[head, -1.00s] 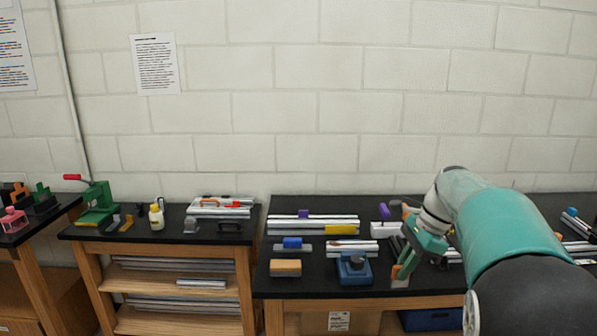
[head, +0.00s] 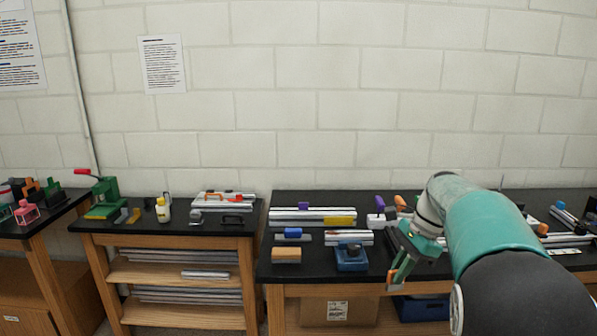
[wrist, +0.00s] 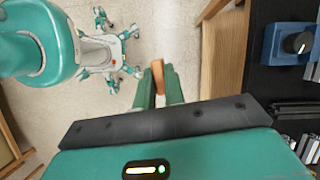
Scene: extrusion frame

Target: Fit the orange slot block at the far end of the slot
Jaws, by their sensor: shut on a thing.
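My gripper (head: 397,274) hangs at the front edge of the right bench, its fingers pointing down. It is shut on the orange slot block (wrist: 158,75), whose end shows between the green fingertips in the wrist view. In the head view only a small orange part of the block (head: 392,274) shows beside the fingers. Below the block in the wrist view is bare floor. Silver slotted extrusions (head: 290,213) lie on the bench at the back, with a purple and a yellow block on them. I cannot tell which slot is the task's.
A blue device with a dark knob (head: 352,257) and a tan wooden block (head: 286,255) stand near the bench front, left of my gripper. A white block with a purple top (head: 377,218) stands behind. The bench edge (wrist: 229,60) lies right of the fingers in the wrist view.

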